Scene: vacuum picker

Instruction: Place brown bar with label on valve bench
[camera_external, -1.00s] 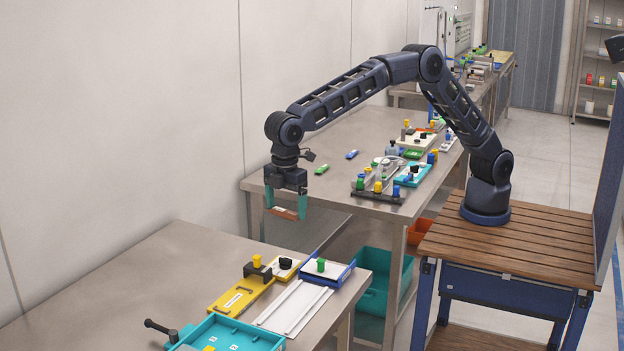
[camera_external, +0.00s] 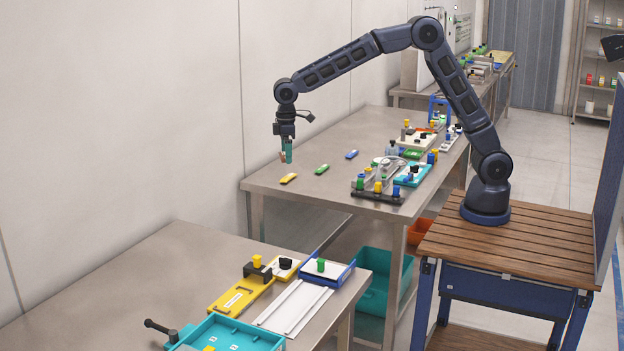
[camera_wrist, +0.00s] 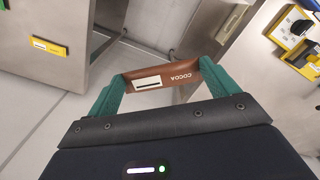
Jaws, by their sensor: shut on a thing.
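My gripper (camera_external: 286,156) is shut on a brown bar (camera_external: 282,157). The wrist view shows the bar (camera_wrist: 182,77) held crosswise between both teal fingers, with a white label and the word COCOA upside down. In the external view the gripper points down in the air by the left end of the middle metal bench (camera_external: 330,190), with the bar mostly hidden by a finger. On that bench lie a yellow bar (camera_external: 289,178), a green bar (camera_external: 322,169) and a blue bar (camera_external: 352,154) in a spaced row. No sign marks which bench is the valve bench.
A manifold with coloured knobs (camera_external: 378,188) and a turquoise tray (camera_external: 413,174) stand on the middle bench's right side. The near bench (camera_external: 170,255) carries a yellow fixture (camera_external: 238,298), a blue tray (camera_external: 328,270) and a turquoise box (camera_external: 228,335). A floor gap separates the benches.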

